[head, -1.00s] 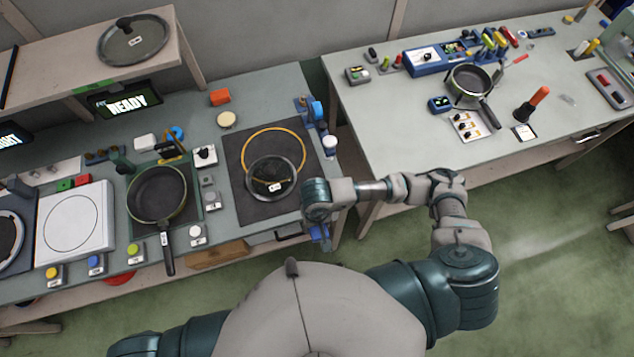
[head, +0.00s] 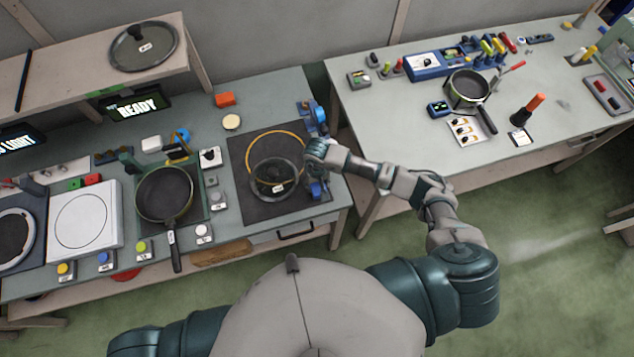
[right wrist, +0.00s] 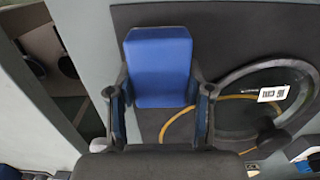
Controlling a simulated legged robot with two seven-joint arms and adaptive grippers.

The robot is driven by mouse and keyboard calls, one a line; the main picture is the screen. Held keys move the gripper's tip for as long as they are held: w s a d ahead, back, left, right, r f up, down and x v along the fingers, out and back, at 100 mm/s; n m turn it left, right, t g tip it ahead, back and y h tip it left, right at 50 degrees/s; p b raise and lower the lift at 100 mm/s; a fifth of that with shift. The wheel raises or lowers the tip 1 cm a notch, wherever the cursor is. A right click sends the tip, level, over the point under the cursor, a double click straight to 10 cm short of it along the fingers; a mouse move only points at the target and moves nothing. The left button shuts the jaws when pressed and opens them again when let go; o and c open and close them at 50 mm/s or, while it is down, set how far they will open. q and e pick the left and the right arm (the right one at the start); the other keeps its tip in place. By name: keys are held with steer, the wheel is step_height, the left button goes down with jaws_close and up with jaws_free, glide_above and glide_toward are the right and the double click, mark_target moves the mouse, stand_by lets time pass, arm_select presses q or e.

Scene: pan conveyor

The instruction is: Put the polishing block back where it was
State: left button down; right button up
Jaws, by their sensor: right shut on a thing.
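The polishing block appears to be the plain blue block (right wrist: 160,65) in the right wrist view, between the fingers of my right gripper (right wrist: 160,105). The gripper is shut on it. In the head view, my right gripper (head: 318,175) is at the right edge of the dark mat (head: 240,150), with blue (head: 317,189) showing just below the wrist. I cannot tell how high the block is above the bench. My left gripper is out of view.
A glass lid (head: 275,178) and a yellow ring (head: 248,143) lie on the mat, left of my gripper. A blue item (head: 318,112) stands behind. A pan (head: 164,193) is farther left. A second bench (head: 390,120) stands right, across a gap.

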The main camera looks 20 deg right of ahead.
steer(key=shift+f, duration=0.25)
steer(key=o, duration=1.2)
steer(key=shift+r, duration=0.2)
step_height(320, 180, up, 12)
steer(key=shift+w+f+b, duration=0.1)
steer(key=shift+w+b, duration=0.05)
steer(key=shift+b, duration=0.95)
